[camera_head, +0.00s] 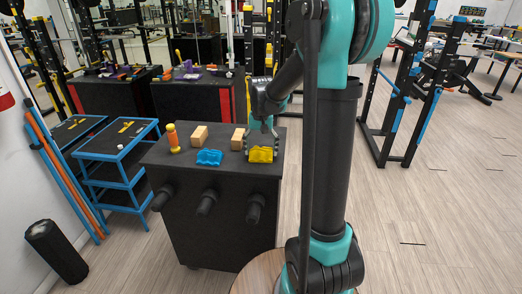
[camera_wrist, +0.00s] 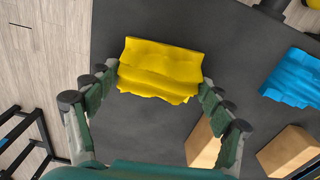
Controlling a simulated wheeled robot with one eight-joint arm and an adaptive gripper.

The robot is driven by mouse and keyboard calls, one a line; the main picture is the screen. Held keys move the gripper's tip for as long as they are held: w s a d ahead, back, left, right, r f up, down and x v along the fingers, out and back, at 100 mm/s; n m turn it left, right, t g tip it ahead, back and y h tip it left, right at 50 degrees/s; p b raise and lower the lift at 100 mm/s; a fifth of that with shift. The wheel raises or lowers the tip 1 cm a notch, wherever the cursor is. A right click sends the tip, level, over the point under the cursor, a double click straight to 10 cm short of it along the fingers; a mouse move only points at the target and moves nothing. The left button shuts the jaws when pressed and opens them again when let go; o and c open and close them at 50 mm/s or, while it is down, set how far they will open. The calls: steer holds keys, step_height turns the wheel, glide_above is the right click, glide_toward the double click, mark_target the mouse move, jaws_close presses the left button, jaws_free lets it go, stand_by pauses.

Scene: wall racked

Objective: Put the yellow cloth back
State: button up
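The yellow cloth (camera_head: 261,154) lies folded on the dark top of a black cabinet (camera_head: 222,164), near its front right corner. It also shows in the wrist view (camera_wrist: 160,70), lying between the tips of my open gripper (camera_wrist: 152,85). In the head view my gripper (camera_head: 262,137) is just above and behind the cloth, pointing down. The fingers stand apart on either side of the cloth. I cannot tell whether they touch it.
A blue cloth (camera_head: 209,157) lies left of the yellow one. Two wooden blocks (camera_head: 199,136) (camera_head: 238,139) and an orange-yellow dumbbell-like object (camera_head: 173,138) stand behind. Blue-framed shelves (camera_head: 117,140) are at left. Black pegs (camera_head: 207,202) stick out of the cabinet's front.

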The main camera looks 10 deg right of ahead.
mark_target(261, 149)
steer(key=shift+o, duration=0.7)
step_height(261, 149, up, 17)
steer(key=s+d+f, duration=0.1)
steer(key=s+f, duration=0.2)
steer(key=f, duration=0.1)
steer(key=s+f+n+t, duration=0.1)
steer(key=s+f, duration=0.3)
steer(key=f, duration=0.1)
steer(key=s+d+f+t, duration=0.1)
steer(key=s+f, duration=0.2)
steer(key=f, duration=0.1)
steer(key=shift+s+d+f, duration=0.2)
steer(key=shift+s+d, duration=0.15)
steer(key=shift+s, duration=0.05)
steer(key=s+d+f+n+t, duration=0.1)
steer(key=s+f+t, duration=0.1)
steer(key=s+f, duration=0.8)
steer(key=shift+s+d+f+n, duration=0.2)
steer(key=shift+s+n, duration=0.2)
steer(key=shift+s, duration=0.2)
steer(key=shift+r, duration=0.1)
